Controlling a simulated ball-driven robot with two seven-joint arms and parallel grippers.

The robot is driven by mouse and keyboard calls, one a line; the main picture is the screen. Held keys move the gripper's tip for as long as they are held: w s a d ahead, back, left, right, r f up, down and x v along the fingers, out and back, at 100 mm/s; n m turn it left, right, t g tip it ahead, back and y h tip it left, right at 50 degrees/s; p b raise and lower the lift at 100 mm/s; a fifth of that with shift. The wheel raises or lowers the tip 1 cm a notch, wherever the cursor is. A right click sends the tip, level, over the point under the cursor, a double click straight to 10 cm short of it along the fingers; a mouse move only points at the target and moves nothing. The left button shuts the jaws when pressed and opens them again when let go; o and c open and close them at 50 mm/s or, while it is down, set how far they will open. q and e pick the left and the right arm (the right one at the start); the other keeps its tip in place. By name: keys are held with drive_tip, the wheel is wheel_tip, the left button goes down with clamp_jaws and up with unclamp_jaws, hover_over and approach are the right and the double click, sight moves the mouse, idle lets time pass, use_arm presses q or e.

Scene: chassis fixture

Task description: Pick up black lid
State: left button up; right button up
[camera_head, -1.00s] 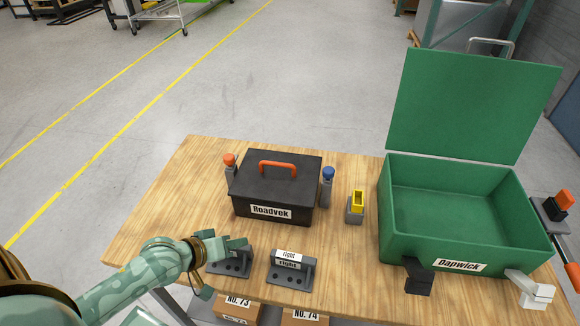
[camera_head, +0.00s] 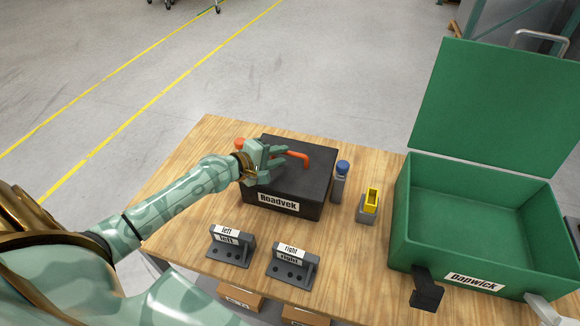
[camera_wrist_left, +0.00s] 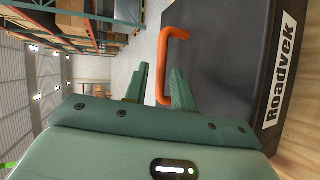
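The black lid (camera_head: 305,182) tops the black box labelled "Roadvek" (camera_head: 279,204) and has an orange handle (camera_head: 297,157). My left gripper (camera_head: 282,155) is over the lid at the left part of the handle. In the left wrist view the two fingers (camera_wrist_left: 158,88) are apart, and the orange handle (camera_wrist_left: 164,62) shows between them. The black lid (camera_wrist_left: 215,55) is to the right of it there. I cannot tell whether a finger touches the handle. My right gripper is not in view.
A green case labelled "Dapwick" (camera_head: 475,277) stands open at the right. A blue-topped holder (camera_head: 341,182) and a yellow piece in a grey block (camera_head: 368,206) stand right of the box. Grey "left" (camera_head: 231,247) and "right" (camera_head: 292,264) stands are in front.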

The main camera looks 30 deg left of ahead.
sight(287, 154)
use_arm(q)
drive_tip(key=b+x, duration=0.1)
drive_tip(key=x, duration=0.4)
drive_tip(key=shift+a+f+b, duration=0.2)
drive_tip(key=shift+b, duration=0.15)
drive_tip(key=shift+s+r, duration=0.1)
drive_tip(key=shift+c, duration=0.4)
clamp_jaws()
